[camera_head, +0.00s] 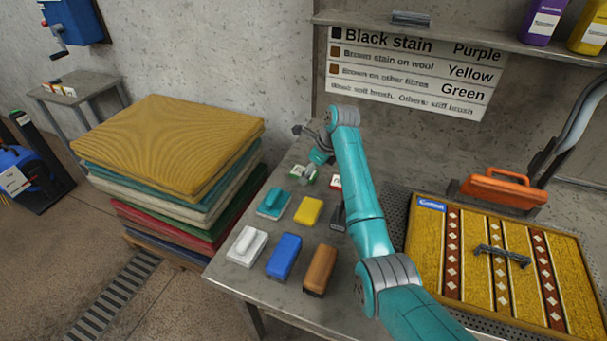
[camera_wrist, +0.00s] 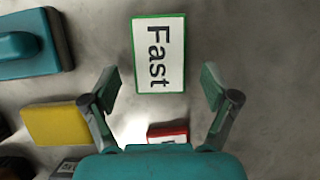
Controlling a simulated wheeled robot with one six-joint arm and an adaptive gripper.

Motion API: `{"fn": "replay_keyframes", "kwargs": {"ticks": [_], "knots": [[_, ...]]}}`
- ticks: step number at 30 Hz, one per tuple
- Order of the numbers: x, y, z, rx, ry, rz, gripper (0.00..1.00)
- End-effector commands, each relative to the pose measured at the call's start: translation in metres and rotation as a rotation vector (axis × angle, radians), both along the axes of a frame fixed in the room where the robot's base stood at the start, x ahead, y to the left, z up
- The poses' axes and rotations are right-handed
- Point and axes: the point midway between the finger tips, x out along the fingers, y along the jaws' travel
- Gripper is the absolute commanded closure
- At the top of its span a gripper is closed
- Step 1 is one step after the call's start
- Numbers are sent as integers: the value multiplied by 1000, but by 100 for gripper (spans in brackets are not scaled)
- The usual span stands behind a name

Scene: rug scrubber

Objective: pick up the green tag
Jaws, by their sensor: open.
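The green tag (camera_wrist: 158,54) is a white card with a green border and the word "Fast", lying flat on the grey table. In the wrist view it lies just beyond and between the fingertips of my gripper (camera_wrist: 158,88), which is open and empty. In the head view the green tag (camera_head: 296,174) shows partly, beside my gripper (camera_head: 309,172) at the back of the table. The fingers overlap part of it there. I cannot tell how high the fingers are above the table.
A red-edged tag (camera_wrist: 168,132) lies close to my gripper. A teal brush (camera_head: 273,203), a yellow block (camera_head: 308,211), and white, blue and brown brushes stand on the table (camera_head: 240,284). A rug (camera_head: 428,245) lies at the right; stacked rugs (camera_head: 165,140) stand left.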

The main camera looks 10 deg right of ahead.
Motion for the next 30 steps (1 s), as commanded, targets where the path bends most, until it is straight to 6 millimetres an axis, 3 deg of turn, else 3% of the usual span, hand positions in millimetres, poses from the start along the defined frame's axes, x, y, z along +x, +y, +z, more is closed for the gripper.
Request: {"fn": "replay_keyframes", "kwargs": {"ticks": [4,11,22,30], "knots": [[0,0,0,0,0,0,14],[0,0,0,0,0,0,67],[0,0,4,0,0,0,67],[1,0,46,0,-4,0,67]]}}
